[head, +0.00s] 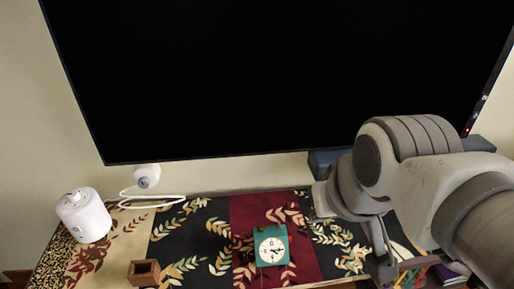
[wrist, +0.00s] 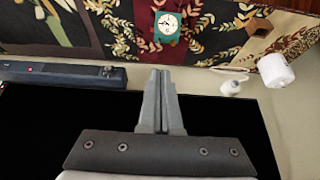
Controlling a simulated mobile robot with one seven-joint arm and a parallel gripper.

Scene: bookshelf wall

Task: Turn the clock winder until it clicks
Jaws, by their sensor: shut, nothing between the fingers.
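The teal clock (head: 271,246) with a white round dial stands on the patterned cloth, over its dark red panel. In the wrist view the clock (wrist: 167,27) shows upside down near the top, beyond my fingertips. I cannot make out its winder in either view. My gripper (wrist: 160,73) is shut and empty, with its two fingers side by side. It is apart from the clock. In the head view my arm reaches in from the right, and my gripper is hard to make out there.
A large black screen (head: 280,75) fills the wall behind. A dark soundbar (wrist: 62,74) lies below it. A white cylinder (head: 84,215) and a small white device (head: 147,176) with a cable stand left. A brown wooden box (head: 144,272) sits front left. Cloth beside the clock is clear.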

